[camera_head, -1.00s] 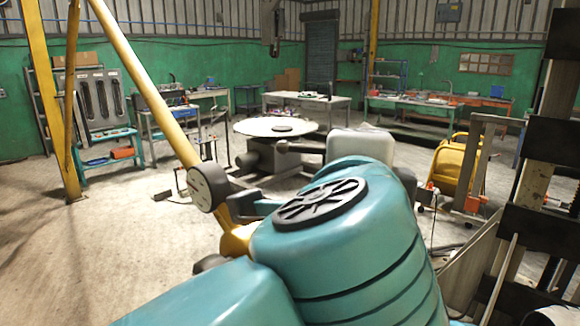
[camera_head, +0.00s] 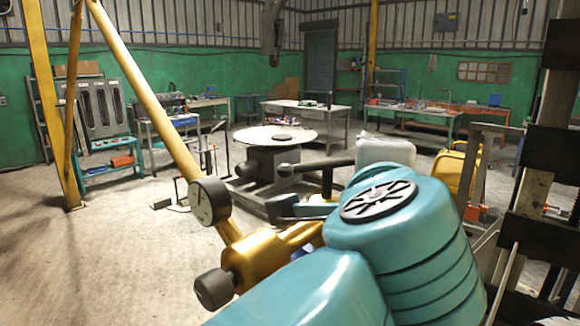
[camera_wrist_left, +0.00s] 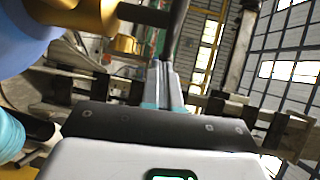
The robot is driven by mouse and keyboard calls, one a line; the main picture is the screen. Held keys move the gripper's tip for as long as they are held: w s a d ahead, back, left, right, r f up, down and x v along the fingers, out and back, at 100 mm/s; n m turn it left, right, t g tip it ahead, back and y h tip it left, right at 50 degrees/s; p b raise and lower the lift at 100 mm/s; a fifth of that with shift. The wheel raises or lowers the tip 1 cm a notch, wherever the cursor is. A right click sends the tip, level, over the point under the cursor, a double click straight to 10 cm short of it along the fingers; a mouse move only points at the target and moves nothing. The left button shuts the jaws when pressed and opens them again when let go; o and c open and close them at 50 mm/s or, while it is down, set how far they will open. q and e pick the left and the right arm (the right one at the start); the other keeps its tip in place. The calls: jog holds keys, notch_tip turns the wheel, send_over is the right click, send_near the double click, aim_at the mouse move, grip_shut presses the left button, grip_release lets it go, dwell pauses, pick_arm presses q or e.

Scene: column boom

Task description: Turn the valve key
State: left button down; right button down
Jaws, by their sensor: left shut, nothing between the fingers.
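The valve key (camera_head: 327,182) is a dark T shape in the head view, its crossbar level with a rounded knob at the left end and its stem running down behind my teal arm. The brass valve body (camera_head: 268,262) lies below it, with a round gauge (camera_head: 210,200) and a dark end knob. In the left wrist view, a dark bar and stem (camera_wrist_left: 176,40), seemingly the key, show at the top beside brass (camera_wrist_left: 80,12). My left gripper (camera_wrist_left: 165,75) is shut and empty below the bar, with no clear contact. My right gripper is not in view.
A yellow boom post (camera_head: 145,85) slants down to the valve. A round-topped table (camera_head: 268,136) stands behind the key. A white box-like thing (camera_head: 384,151) and a yellow step stool (camera_head: 455,168) are to the right. Open floor (camera_head: 110,255) lies to the left.

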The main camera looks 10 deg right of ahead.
pick_arm(q)
jog(key=shift+p+x, duration=0.3)
jog(key=shift+x, duration=0.75)
jog(key=shift+w+r, duration=0.1)
jog(key=shift+r, duration=0.05)
